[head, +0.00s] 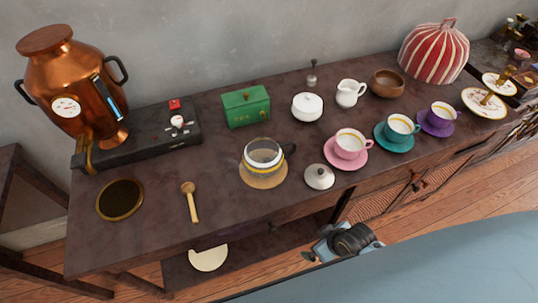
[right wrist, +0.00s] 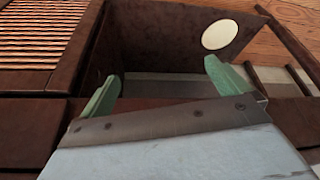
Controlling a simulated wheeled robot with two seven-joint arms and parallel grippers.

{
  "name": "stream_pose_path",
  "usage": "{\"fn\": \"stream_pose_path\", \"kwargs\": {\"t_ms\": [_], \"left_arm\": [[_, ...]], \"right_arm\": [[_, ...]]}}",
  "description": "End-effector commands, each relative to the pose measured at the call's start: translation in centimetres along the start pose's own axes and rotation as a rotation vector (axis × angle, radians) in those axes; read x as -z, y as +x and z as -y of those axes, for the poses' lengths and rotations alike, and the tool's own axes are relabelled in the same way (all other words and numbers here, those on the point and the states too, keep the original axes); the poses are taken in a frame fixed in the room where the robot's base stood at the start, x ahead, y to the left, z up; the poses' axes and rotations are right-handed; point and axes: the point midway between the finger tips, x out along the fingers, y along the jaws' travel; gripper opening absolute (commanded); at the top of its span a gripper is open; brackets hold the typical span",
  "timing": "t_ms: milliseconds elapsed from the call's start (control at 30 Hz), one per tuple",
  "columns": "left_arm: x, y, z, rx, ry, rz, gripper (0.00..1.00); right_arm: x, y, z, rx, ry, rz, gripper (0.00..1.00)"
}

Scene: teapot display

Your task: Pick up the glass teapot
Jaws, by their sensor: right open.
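The glass teapot (head: 262,153) stands upright on a round tan mat (head: 262,181) near the middle of the dark tabletop in the head view. It has a gold band and a dark handle on its right; its top looks open. My right gripper (head: 318,248) is low in front of the table, below the tabletop and apart from the teapot. In the right wrist view the right gripper (right wrist: 161,86) has its two green fingers wide apart with nothing between them. The teapot does not show in that view. My left gripper is not in view.
A white knobbed lid (head: 319,177) and pink cup (head: 350,145) are right of the teapot. A green box (head: 246,107) and white sugar bowl (head: 307,107) stand behind. A wooden spoon (head: 190,203) lies left. Below the tabletop is a shelf with a pale disc (head: 208,258).

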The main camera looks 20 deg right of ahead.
Motion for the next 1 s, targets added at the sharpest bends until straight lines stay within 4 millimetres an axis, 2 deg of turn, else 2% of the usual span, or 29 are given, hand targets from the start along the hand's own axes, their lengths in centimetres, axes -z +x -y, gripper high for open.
{"fn": "stream_pose_path", "kwargs": {"t_ms": [33,100,200,567,800,1000], "left_arm": [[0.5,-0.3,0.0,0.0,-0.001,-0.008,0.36],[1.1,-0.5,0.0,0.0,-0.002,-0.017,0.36],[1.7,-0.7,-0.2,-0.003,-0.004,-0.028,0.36],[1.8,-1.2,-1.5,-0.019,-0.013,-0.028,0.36],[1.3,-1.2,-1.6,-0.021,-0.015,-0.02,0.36],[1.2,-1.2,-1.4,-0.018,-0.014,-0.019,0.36]], "right_arm": [[2.4,-2.4,0.3,0.016,-0.026,-0.037,1.0],[4.7,-4.9,0.8,0.036,-0.059,-0.07,1.0],[6.8,-7.9,1.6,0.06,-0.098,-0.106,1.0],[11.9,-16.7,4.2,0.136,-0.258,-0.231,1.0],[15.0,-16.5,4.1,0.229,-0.471,-0.422,1.0],[17.4,-16.8,1.6,0.246,-0.59,-0.584,1.0]]}}
